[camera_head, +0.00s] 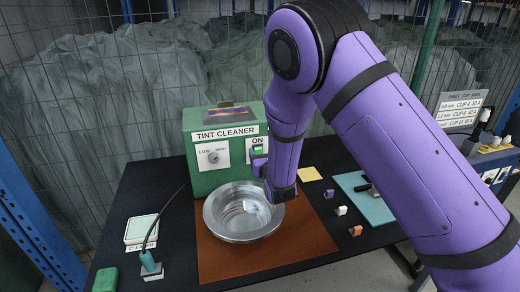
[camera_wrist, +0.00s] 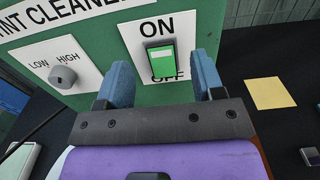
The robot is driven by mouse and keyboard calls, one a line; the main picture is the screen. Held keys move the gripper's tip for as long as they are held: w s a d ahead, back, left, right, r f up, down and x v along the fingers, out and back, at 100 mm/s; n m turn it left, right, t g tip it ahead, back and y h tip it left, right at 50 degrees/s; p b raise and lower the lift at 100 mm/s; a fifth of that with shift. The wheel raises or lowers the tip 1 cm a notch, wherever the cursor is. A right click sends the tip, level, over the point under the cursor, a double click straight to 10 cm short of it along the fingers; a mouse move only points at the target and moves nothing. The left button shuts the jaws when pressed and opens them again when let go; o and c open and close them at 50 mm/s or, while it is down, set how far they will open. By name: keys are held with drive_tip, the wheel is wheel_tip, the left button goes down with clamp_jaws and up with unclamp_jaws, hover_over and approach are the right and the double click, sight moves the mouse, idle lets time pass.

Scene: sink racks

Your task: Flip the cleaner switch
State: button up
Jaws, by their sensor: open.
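The tint cleaner (camera_head: 222,172) is a green box with a white label, at the back of the dark table. Its switch (camera_wrist: 161,61) is a green and white rocker in a dark frame on a white plate, with ON above and a partly covered OFF below. In the head view the switch (camera_head: 258,150) is partly hidden by my arm. My gripper (camera_wrist: 163,80) is open and empty, with its blue fingers below and to either side of the switch. The fingers appear apart from it; exact depth is unclear. A LOW/HIGH knob (camera_wrist: 63,77) is left of the switch.
A metal bowl (camera_head: 243,214) stands on a brown mat (camera_head: 310,243) below my gripper. A yellow note (camera_wrist: 269,93) lies right of the cleaner. A corded tool (camera_head: 150,266) is at the left. Small blocks and a teal mat (camera_head: 373,210) are at the right.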

sight(258, 147)
drive_tip(key=shift+x, duration=1.75)
drive_tip(key=c, duration=0.9)
drive_tip(key=shift+c, duration=0.2)
drive_tip(key=shift+s+f+t, duration=0.2)
drive_tip(key=shift+f+t, duration=0.05)
drive_tip(key=shift+t, duration=0.45)
drive_tip(key=shift+s+d+f+t+y, duration=0.15)
drive_tip(key=shift+t+y, duration=0.25)
drive_tip(key=shift+t, duration=0.5)
